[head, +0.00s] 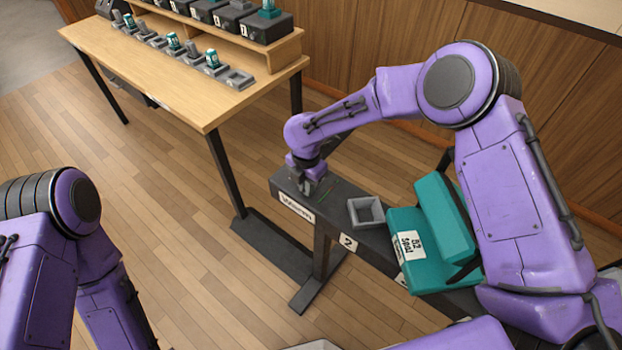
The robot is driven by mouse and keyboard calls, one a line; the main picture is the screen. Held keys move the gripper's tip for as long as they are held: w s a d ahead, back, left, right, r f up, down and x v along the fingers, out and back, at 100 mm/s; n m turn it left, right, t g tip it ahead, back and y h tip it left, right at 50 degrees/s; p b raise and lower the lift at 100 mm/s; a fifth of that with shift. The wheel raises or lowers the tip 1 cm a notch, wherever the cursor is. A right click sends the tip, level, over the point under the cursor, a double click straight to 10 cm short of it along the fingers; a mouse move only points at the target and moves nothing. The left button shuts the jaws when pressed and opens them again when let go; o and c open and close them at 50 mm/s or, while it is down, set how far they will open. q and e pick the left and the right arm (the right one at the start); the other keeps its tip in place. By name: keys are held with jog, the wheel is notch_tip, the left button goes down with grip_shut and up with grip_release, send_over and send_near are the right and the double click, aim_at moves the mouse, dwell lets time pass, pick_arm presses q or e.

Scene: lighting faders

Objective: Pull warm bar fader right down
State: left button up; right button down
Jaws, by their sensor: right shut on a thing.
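A dark narrow console (373,238) runs across the middle right on a dark stand, with a white label (297,208) on its front edge at the left end. My right gripper (311,188) points down at that left end, on the console's top. It is shut on a fader, which its jaws and wrist mostly hide. Thin green and red marks show on the top just right of the jaws. The label's lettering is too small to read surely. My left arm shows at lower left; its gripper is out of view.
A grey square tray (366,212) and a teal stepped block (432,237) sit on the console right of my right gripper. A wooden desk (180,88) with grey holders, teal pieces and a shelf of dark boxes stands at upper left. Open floor lies between desk and console.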

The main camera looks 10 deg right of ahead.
jog(key=shift+s+a+f, duration=0.1)
jog(key=shift+s+f, duration=0.05)
jog(key=c, duration=1.1)
grip_release()
jog(key=shift+a, duration=0.1)
jog(key=shift+c, duration=0.2)
notch_tip(320, 180, up, 11)
jog(key=shift+f+b, duration=0.15)
jog(key=shift+b, duration=0.25)
